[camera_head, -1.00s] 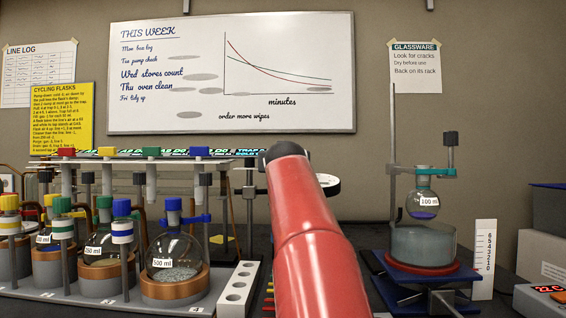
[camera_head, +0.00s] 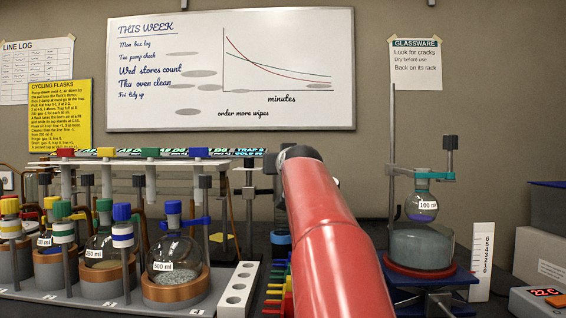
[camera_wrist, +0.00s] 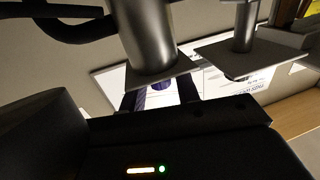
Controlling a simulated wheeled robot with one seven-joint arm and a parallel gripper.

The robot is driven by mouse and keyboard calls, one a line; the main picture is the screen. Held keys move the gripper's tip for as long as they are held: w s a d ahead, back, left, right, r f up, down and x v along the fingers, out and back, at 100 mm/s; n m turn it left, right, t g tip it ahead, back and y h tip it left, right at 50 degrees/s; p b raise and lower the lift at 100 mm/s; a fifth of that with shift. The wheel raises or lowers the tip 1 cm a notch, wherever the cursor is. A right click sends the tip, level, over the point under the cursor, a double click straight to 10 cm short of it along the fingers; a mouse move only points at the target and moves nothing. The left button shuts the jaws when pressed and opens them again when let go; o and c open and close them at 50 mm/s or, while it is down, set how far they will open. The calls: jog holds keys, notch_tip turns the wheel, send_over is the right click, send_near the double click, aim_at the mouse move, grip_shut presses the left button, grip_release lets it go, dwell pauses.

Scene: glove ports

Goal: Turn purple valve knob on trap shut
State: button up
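A small dark purple knob (camera_wrist: 161,86) shows in the wrist view, partly hidden. My gripper (camera_wrist: 160,96) has its two dark fingers apart, one on each side of the knob, with pale background showing between them. I cannot see whether either finger touches it. In the head view my red arm covers the gripper and the knob. The rail label (camera_head: 250,153) reading "TRAP" shows just left of my arm.
Several flasks with coloured stoppers, including a 500 ml flask (camera_head: 177,252), stand at the left. A white rack (camera_head: 238,290) stands beside them. A 100 ml flask (camera_head: 422,206) hangs over a glass bath (camera_head: 421,246) at the right. Grey metal posts (camera_wrist: 150,45) crowd the wrist view.

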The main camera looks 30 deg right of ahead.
jog(key=shift+o, duration=1.1)
jog(key=b+v, duration=0.2)
jog(key=v, duration=0.5)
jog(key=shift+s+a, duration=0.2)
jog(key=shift+s, duration=0.15)
